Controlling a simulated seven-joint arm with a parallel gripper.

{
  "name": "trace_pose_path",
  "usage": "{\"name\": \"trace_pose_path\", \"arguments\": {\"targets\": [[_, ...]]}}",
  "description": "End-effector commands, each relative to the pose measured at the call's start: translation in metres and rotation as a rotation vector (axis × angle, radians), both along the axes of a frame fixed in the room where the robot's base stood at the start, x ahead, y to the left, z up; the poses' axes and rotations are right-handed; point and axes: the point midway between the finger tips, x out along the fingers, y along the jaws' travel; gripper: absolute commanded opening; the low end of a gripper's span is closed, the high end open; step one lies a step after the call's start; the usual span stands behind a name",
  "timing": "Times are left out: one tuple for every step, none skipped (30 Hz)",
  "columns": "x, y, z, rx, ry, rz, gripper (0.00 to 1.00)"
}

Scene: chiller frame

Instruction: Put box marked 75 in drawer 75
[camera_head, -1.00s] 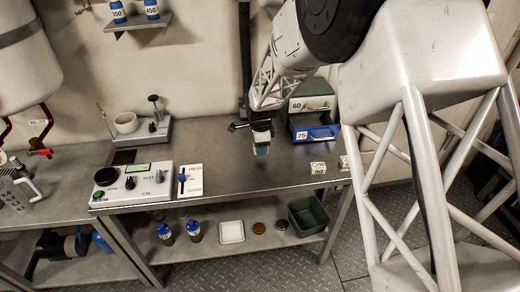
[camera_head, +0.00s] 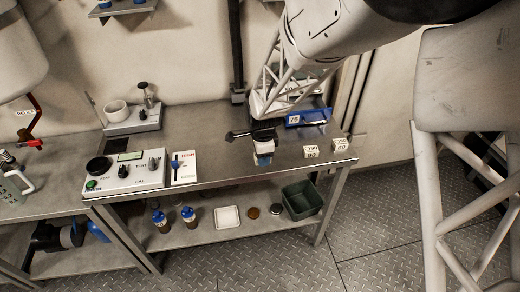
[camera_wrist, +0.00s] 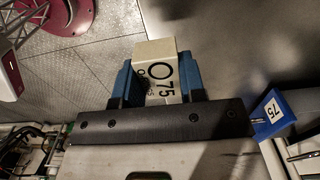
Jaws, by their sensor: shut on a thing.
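The cream box marked 75 (camera_wrist: 158,72) is between the blue fingers of my gripper (camera_wrist: 157,82) in the wrist view. My gripper (camera_head: 264,158) is shut on it, over the front part of the steel bench in the head view. The fingers hide the box's sides. The blue drawer 75 (camera_head: 294,120) is behind and right of my gripper; its label and handle also show at the right of the wrist view (camera_wrist: 270,113). My arm hides most of its cabinet, and I cannot tell how far the drawer stands open.
Two small cream boxes stand on the bench to the right, one nearer (camera_head: 311,152) and one by the edge (camera_head: 340,145). A control panel (camera_head: 125,178) and a white card-like device (camera_head: 184,168) lie left. A green bin (camera_head: 300,200) is on the lower shelf.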

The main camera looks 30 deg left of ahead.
Motion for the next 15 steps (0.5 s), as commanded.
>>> {"name": "trace_pose_path", "arguments": {"targets": [[-0.0024, -0.0025, 0.0002, 0.000, 0.000, 0.000, 0.11], [-0.0035, -0.0038, 0.0003, 0.000, 0.000, 0.000, 0.11], [-0.0048, -0.0052, 0.0003, 0.000, 0.000, 0.000, 0.11], [-0.0056, -0.0062, 0.0003, 0.000, 0.000, 0.000, 0.11], [-0.0064, -0.0069, 0.0004, 0.000, 0.000, 0.000, 0.11], [-0.0071, -0.0078, 0.0005, 0.000, 0.000, 0.000, 0.11], [-0.0076, -0.0083, 0.0005, 0.000, 0.000, 0.000, 0.11], [-0.0079, -0.0086, 0.0005, 0.000, 0.000, 0.000, 0.11], [-0.0082, -0.0089, 0.0006, 0.000, 0.000, 0.000, 0.11], [-0.0083, -0.0091, 0.0006, 0.000, 0.000, 0.000, 0.11], [-0.0083, -0.0092, 0.0006, 0.000, 0.000, 0.000, 0.11], [-0.0084, -0.0093, 0.0006, 0.000, 0.000, 0.000, 0.11], [-0.0083, -0.0092, 0.0006, 0.000, 0.000, 0.000, 0.11], [-0.0083, -0.0092, 0.0006, 0.000, 0.000, 0.000, 0.11], [-0.0083, -0.0091, 0.0006, 0.000, 0.000, 0.000, 0.11]]}}
